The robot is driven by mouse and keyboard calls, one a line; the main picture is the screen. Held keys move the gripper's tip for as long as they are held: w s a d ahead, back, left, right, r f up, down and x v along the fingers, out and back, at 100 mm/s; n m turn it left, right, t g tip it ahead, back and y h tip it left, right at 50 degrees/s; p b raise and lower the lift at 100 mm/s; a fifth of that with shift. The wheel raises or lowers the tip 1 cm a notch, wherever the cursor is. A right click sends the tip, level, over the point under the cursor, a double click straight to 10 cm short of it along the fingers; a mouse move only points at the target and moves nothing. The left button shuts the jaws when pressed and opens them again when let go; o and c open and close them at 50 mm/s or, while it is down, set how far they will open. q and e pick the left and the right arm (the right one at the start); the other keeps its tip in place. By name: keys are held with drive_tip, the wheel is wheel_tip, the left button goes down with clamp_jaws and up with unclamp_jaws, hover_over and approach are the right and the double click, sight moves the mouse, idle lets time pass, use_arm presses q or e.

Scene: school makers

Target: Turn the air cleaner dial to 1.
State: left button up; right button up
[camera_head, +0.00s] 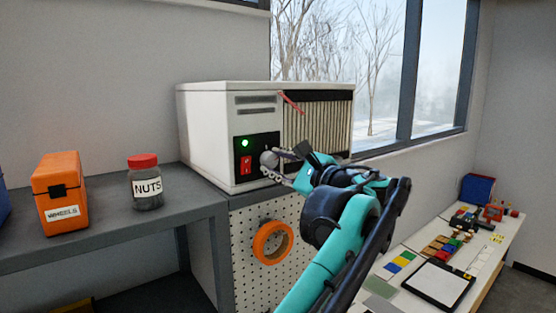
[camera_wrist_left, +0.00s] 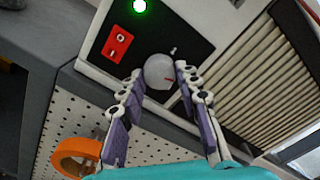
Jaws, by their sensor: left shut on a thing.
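The air cleaner (camera_head: 205,130) is a white box on the grey bench, with a black control panel (camera_head: 242,172) on its front. In the head view the dial (camera_head: 268,159) is partly covered by the fingers. My left gripper (camera_wrist_left: 157,82) is closed around the dial, one finger on each side. The finger contact is partly hidden in the head view (camera_head: 275,167). My right gripper is not in view.
A green light (camera_head: 245,143) and a red rocker switch (camera_head: 246,165) sit left of the dial. A nuts jar (camera_head: 146,185) and an orange box (camera_head: 60,185) stand on the bench (camera_head: 130,236). An orange ring (camera_head: 272,242) hangs on the pegboard below.

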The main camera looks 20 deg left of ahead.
use_arm(q)
drive_tip(key=n, duration=0.3)
drive_tip(key=shift+r+n+p, duration=0.2)
drive_tip(key=shift+n+p, duration=0.1)
drive_tip(key=shift+p, duration=0.1)
drive_tip(key=n, duration=0.3)
drive_tip(key=shift+n+p, duration=0.3)
drive_tip(key=n, duration=0.3)
drive_tip(key=shift+r+n, duration=0.1)
drive_tip(key=shift+n, duration=0.2)
drive_tip(key=shift+n+p, duration=0.45)
drive_tip(key=shift+n, duration=1.15)
